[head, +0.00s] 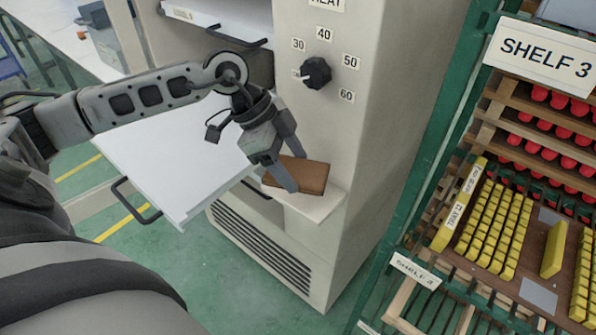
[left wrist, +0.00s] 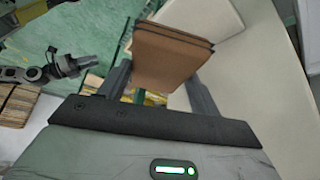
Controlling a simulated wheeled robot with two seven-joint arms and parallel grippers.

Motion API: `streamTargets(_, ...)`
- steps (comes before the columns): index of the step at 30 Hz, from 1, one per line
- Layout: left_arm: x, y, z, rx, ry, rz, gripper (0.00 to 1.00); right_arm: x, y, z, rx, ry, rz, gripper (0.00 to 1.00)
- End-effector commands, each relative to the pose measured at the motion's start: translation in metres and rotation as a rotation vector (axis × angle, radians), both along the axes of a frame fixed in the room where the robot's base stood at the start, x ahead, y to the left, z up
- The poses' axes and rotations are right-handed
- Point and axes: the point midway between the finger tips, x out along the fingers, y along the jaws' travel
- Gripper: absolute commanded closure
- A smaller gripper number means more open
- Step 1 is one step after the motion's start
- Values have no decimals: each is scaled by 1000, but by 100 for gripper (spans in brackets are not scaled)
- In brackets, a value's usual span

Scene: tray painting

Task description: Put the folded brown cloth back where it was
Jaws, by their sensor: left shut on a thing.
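The folded brown cloth (head: 311,178) is a flat, layered block in front of the oven's side, over a small pale ledge (head: 318,205). My left gripper (head: 284,172) is shut on the cloth near its left end. In the left wrist view the cloth (left wrist: 172,58) sticks out between the two fingers (left wrist: 160,92). The pale ledge (left wrist: 222,22) shows just beyond it there. I cannot tell whether the cloth touches the ledge. My right gripper (left wrist: 68,66) shows small at the left of the wrist view, and its jaws are unclear.
The oven (head: 385,120) has a heat knob (head: 315,73) above the ledge. A white drawer or tray (head: 185,150) with a black handle is pulled out at left. A green rack (head: 425,170) stands at right with a tray of yellow blocks (head: 490,225) and red pieces. Green floor lies between.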

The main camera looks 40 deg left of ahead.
Motion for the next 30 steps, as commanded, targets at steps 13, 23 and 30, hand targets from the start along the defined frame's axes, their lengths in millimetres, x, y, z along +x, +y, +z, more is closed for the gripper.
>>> streamTargets(13,22,1,-41,0,3,-1,58,0,-1,3,1,6,-7,64)
streamTargets(23,22,2,-58,0,-1,-2,34,-3,-2,2,-3,10,-8,64)
streamTargets(30,22,2,-58,0,-1,-2,26,-3,-3,1,-6,11,-6,64)
